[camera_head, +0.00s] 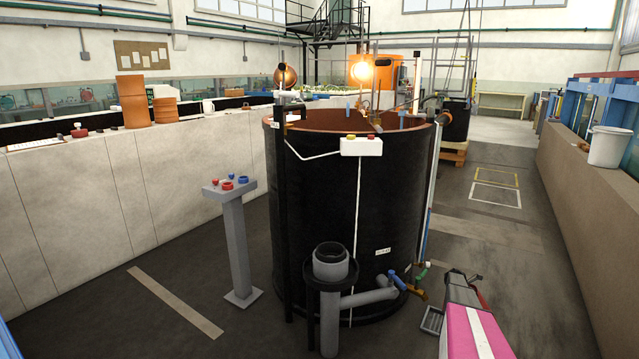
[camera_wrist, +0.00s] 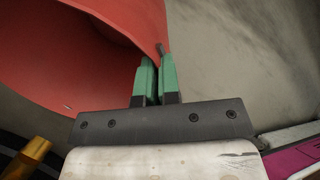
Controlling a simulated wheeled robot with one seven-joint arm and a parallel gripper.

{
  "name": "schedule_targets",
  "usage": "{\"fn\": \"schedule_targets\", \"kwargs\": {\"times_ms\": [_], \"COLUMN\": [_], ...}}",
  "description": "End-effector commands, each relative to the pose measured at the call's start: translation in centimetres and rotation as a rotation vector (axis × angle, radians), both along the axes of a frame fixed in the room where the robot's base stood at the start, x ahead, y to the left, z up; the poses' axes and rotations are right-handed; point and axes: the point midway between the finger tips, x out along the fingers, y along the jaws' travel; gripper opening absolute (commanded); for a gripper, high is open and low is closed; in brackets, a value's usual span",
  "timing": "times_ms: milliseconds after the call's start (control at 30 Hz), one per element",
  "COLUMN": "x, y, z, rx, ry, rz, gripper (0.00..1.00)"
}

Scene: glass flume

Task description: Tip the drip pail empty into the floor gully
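In the wrist view a large red, round-walled vessel, which looks like the drip pail (camera_wrist: 125,14), fills the upper left, with a dark, shaded area below its curved edge. My gripper (camera_wrist: 158,70) has green fingertips close together at the vessel's right edge. They look shut on that edge, with a thin grey piece showing just above them. Whether the pail holds liquid is hidden. In the head view I cannot clearly make out the pail or my gripper. A small grey grate on the floor, probably the gully (camera_head: 432,320), lies right of the black tank.
The big black tank (camera_head: 390,200) stands mid-floor, with a grey standpipe (camera_head: 330,265) and a brass-coloured outlet (camera_head: 418,293) at its foot. A magenta and white block (camera_head: 475,335) is at lower right. A grey pedestal (camera_head: 236,245) stands left. The right aisle is open.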

Motion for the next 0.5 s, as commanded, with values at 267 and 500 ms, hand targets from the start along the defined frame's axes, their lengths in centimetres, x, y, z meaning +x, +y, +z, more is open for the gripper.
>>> {"fn": "schedule_targets", "kwargs": {"times_ms": [267,500], "x": [-0.3,-0.3], "y": [-0.7,-0.9], "z": [1.4,1.8], "rx": [0.137,0.187], "ry": [-0.041,-0.055], "rz": [-0.001,0.0], "gripper": [0.0,0.0]}}
